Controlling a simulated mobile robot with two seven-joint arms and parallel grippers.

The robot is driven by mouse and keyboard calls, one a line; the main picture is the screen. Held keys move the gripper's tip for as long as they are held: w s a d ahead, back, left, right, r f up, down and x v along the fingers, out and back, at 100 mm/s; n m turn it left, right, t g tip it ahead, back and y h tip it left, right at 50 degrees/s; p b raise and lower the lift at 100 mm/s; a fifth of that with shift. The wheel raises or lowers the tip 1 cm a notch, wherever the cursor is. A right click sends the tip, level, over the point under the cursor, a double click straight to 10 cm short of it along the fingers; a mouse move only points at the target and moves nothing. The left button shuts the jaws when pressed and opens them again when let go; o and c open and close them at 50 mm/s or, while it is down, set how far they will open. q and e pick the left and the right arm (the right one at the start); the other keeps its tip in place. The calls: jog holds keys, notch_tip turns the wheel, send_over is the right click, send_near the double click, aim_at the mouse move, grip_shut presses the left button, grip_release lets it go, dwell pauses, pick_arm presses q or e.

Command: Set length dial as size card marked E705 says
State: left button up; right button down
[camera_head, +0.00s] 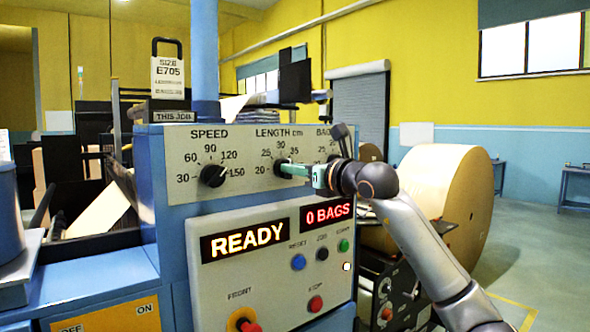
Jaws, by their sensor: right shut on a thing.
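The size card marked E705 (168,78) stands upright in a dark holder above the "THIS JOB" label; its smaller lines are too fine to read. The LENGTH cm dial (279,172) is on the grey panel of the blue machine, with marks 20, 25, 30 and 35 showing around it. My right gripper (285,169) comes in from the right and its green fingers are shut on the length dial. The fingers cover much of the knob, so where its pointer stands is hard to tell. My left gripper is out of view.
The SPEED dial (213,175) is left of the length dial. The BAGS dial (334,160) is partly hidden behind my right wrist. Below, a display (243,240) reads READY, with several buttons and a red-and-yellow FRONT switch (244,320). A large kraft roll (440,180) stands behind my right arm.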

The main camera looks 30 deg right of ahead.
jog(key=shift+n, duration=0.5)
jog(key=shift+a+f+n+p, duration=0.15)
jog(key=shift+n+p, duration=0.55)
jog(key=shift+n, duration=3.5)
jog(key=shift+a+f+n+p, duration=0.1)
jog(key=shift+n+p, duration=0.6)
jog(key=shift+n, duration=3.8)
jog(key=c, duration=0.9)
grip_release()
jog(key=shift+o, duration=0.2)
jog(key=shift+s, duration=0.1)
